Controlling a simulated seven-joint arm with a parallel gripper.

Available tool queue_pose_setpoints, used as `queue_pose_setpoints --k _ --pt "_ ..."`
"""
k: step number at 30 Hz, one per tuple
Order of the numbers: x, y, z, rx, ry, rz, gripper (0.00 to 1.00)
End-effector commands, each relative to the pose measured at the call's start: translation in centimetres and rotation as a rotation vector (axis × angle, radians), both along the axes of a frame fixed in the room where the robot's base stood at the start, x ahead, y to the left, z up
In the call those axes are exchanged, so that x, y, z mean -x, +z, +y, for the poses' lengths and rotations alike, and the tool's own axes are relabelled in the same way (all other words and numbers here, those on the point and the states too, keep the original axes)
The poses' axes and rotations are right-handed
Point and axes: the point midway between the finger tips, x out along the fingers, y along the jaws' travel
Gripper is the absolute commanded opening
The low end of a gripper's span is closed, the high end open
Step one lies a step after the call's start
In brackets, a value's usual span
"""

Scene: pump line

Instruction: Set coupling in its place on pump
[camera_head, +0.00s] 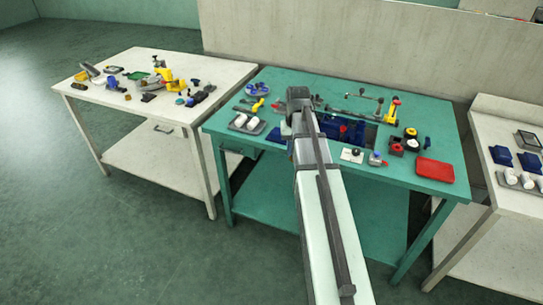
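My arm reaches from the bottom edge up over the green table, and its wrist end is above the table's left half. The fingers of my gripper are not clear here, as the arm covers them, so I cannot tell whether it is open, shut or holding anything. A dark blue assembly with a red part (345,131) sits at the table's middle, just right of the arm and partly covered by it. It may be the pump, but I cannot be sure. I cannot pick out the coupling among the small parts.
The green table (440,150) holds a red tray (435,169), a grey tray with white parts (247,123), a blue dish (257,89) and a yellow-handled tool (393,109). A cluttered white table (95,96) stands left, another white table (487,118) right. A wall is behind.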

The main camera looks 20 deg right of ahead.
Motion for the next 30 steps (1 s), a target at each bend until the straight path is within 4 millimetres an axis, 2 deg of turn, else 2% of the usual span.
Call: queue_pose_setpoints --k 1,8,19,23,27,30 --pt "-0.4 0.2 -2.0 0.0 -0.026 -0.001 0.02" --pt "-1.2 1.0 -10.2 0.001 -0.134 -0.004 0.02" --pt "-2.6 2.7 -24.9 0.003 -0.26 -0.005 0.02" --pt "-3.5 3.4 -29.9 0.003 -0.222 -0.005 0.02" --pt "-5.7 4.3 -34.6 0.005 -0.092 -0.004 0.02" --pt "-7.7 4.7 -36.0 0.004 0.049 -0.002 0.02"
